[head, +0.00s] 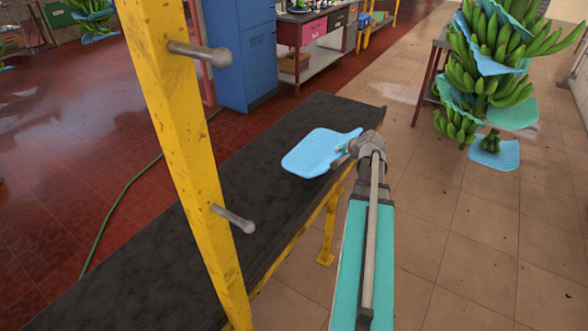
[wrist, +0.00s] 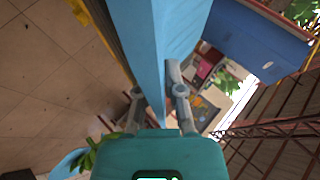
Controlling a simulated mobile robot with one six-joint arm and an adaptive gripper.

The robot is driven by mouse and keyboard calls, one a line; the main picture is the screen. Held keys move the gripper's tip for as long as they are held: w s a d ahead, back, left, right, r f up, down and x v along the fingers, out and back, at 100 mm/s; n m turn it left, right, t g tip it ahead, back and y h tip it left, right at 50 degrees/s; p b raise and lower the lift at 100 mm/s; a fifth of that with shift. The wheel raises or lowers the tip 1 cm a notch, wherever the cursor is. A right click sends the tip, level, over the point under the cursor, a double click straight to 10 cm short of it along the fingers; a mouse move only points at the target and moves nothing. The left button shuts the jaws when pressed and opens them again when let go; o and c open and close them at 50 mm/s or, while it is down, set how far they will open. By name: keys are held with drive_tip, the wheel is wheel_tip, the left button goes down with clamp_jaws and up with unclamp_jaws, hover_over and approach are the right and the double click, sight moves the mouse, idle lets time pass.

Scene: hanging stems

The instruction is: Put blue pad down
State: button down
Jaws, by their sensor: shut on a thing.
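The light blue pad (head: 318,152) is over the dark bench top (head: 120,230) in the head view, near the bench's far right end. My gripper (head: 343,153) is shut on the pad's right edge. In the wrist view the same pad (wrist: 160,45) stretches away from between the two fingers of my gripper (wrist: 158,98). I cannot tell whether the pad's underside touches the bench top or hangs a little above it.
A yellow post (head: 178,130) with metal pegs stands in front of the bench. A blue cabinet (head: 240,50) is behind it. A hanging banana bunch (head: 485,75) with blue pads is at the right. The bench top nearer me is bare.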

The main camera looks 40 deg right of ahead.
sight(318, 152)
drive_tip(key=w+f+b, duration=0.1)
drive_tip(key=w, duration=0.1)
drive_tip(key=w+a+f+b, duration=0.1)
drive_tip(key=w+f, duration=0.1)
drive_tip(key=w, duration=0.1)
drive_tip(key=w+a+f+b, duration=0.1)
drive_tip(key=w+b, duration=0.1)
drive_tip(key=w, duration=0.1)
drive_tip(key=shift+w+a+f, duration=0.1)
drive_tip(key=shift+w+f, duration=0.05)
drive_tip(key=w+f+b, duration=0.1)
drive_tip(key=f+b, duration=0.1)
drive_tip(key=w+f+b, duration=0.1)
drive_tip(key=shift+w+a+f+b, duration=0.35)
drive_tip(key=shift+w+a, duration=0.05)
drive_tip(key=shift+w+a+f, duration=0.15)
drive_tip(key=shift+w+f, duration=0.15)
drive_tip(key=shift+w, duration=0.05)
drive_tip(key=shift+b, duration=0.3)
drive_tip(key=shift+w+a+f+b, duration=0.1)
drive_tip(key=shift+w+f+b, duration=0.35)
drive_tip(key=shift+f+b, duration=0.25)
drive_tip(key=shift+s+f+b, duration=0.1)
drive_tip(key=shift+f+b, duration=1.2)
drive_tip(key=shift+f, duration=0.15)
drive_tip(key=c, duration=0.8)
unclamp_jaws()
